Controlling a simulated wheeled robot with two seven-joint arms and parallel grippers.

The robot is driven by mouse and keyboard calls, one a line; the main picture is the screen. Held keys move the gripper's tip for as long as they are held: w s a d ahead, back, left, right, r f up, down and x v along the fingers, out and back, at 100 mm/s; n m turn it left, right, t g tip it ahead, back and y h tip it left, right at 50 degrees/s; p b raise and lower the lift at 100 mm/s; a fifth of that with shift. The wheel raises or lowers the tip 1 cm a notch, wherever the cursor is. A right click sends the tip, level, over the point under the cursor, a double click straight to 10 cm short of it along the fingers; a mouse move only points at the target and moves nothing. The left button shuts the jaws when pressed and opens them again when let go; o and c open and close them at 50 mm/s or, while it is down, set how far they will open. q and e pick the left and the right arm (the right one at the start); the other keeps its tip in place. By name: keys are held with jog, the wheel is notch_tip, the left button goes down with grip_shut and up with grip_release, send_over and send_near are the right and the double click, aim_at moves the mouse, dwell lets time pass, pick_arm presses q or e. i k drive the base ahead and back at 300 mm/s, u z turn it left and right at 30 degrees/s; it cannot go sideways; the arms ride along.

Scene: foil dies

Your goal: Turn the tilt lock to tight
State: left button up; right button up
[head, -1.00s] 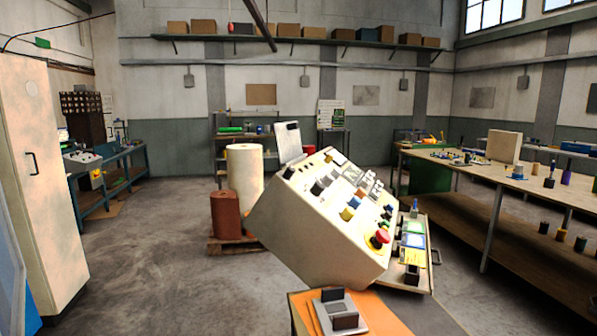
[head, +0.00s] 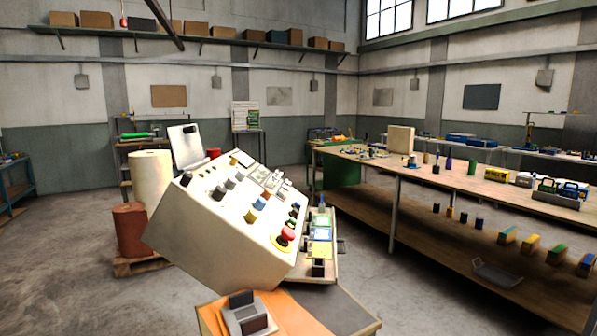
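A cream control console (head: 215,235) stands tilted in the middle of the head view. Its sloped face carries several dark and grey knobs, a yellow knob (head: 250,216), small coloured buttons and a red mushroom button (head: 287,234) at its near right corner. I cannot tell which part, if any in view, is the tilt lock, or how it is set. Neither of my grippers is in view.
An orange surface (head: 211,316) with a grey block-like fixture (head: 247,315) is at the bottom, close to the console. A long wooden workbench (head: 465,178) runs along the right. Paper-like rolls (head: 150,178) stand behind left. Grey floor (head: 395,275) is open between console and bench.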

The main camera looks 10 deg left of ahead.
aim_at(188, 177)
jog(key=z, duration=1.2)
jog(key=i, duration=4.25)
jog(key=u, duration=3.7)
jog(key=i, duration=0.95)
jog(key=z, duration=0.05)
